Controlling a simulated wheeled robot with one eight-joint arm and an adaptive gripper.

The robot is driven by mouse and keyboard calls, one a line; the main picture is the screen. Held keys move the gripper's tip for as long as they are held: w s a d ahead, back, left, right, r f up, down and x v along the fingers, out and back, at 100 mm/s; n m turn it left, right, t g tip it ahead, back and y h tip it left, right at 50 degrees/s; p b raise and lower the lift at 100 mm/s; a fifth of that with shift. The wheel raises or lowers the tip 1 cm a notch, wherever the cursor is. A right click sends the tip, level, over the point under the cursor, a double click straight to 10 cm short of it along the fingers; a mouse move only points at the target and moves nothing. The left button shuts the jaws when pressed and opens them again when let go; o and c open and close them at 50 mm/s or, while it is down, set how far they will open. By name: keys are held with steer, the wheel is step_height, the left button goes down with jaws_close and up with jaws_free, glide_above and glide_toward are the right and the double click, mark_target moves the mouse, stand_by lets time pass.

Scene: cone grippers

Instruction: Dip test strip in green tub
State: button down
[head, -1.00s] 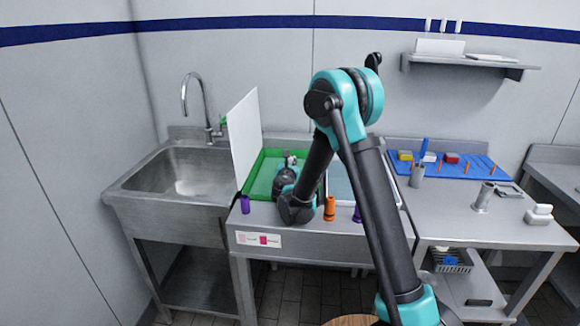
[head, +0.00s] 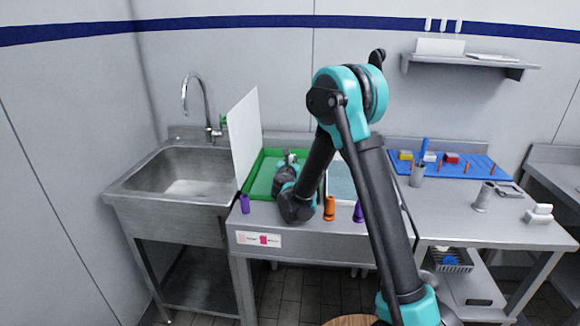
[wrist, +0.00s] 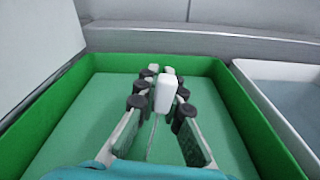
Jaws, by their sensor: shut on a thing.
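The green tub (head: 261,182) stands on the middle bench, and its green walls and flat green inside fill much of the wrist view (wrist: 62,125). My gripper (head: 290,159) is over the tub in the head view. In the wrist view my gripper (wrist: 160,88) is shut on a small white block (wrist: 166,93), which I take to be the test strip's holder. A thin pale line runs below the block, and I cannot tell whether it is the strip. The arm hides part of the tub, and whether anything touches its contents cannot be seen.
A white upright panel (head: 245,135) stands along the tub's left side, beside the sink (head: 180,180). A pale tub (head: 341,180) adjoins on the right. Purple (head: 245,204) and orange (head: 329,208) cones stand at the bench's front edge. A blue board (head: 455,165) lies farther right.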

step_height(320, 180, up, 10)
stand_by(1.1)
steer(key=shift+w, duration=0.1)
stand_by(0.8)
steer(key=shift+r, duration=1.9)
